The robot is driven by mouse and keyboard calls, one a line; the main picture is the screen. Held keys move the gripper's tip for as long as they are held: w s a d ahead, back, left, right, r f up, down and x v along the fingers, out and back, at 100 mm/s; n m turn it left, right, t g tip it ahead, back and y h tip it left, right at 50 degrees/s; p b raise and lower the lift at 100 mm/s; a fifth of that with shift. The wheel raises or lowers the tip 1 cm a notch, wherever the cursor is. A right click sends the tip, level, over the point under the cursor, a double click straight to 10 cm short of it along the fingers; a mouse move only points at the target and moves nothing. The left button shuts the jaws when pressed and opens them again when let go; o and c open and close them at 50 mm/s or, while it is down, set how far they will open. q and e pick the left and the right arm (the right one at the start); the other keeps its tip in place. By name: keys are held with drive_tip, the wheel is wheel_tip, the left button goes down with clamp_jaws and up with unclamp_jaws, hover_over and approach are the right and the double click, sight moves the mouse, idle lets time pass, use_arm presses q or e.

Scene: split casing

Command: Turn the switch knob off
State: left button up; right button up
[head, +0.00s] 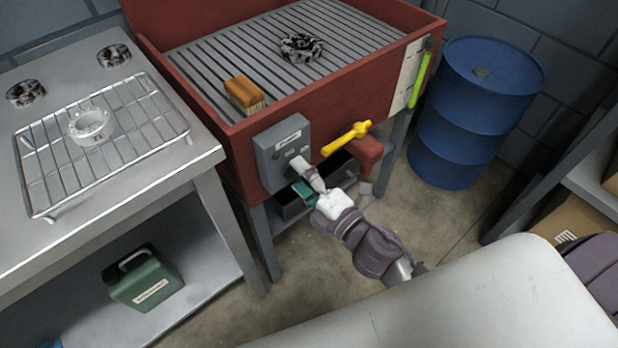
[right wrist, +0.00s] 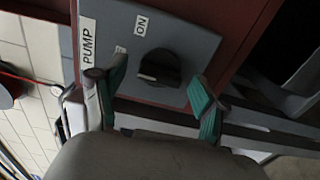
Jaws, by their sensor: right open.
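In the right wrist view the panel (right wrist: 188,37) carries PUMP and ON labels and a round black knob (right wrist: 160,68) with a raised grip. My right gripper (head: 300,176) is at the lower part of the box in the head view and hides the knob there. In the right wrist view its green-padded fingers (right wrist: 160,95) are open, one on each side of the knob, apart from it. My left gripper is out of view.
The red basin (head: 230,138) holds a brush (head: 244,93) and a dark ring-shaped part (head: 301,47). A yellow valve handle (head: 346,139) sticks out right of the box. A steel table (head: 110,215) with a wire rack stands left. A blue drum (head: 470,110) stands right.

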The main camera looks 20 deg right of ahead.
drive_tip(key=v, duration=1.2)
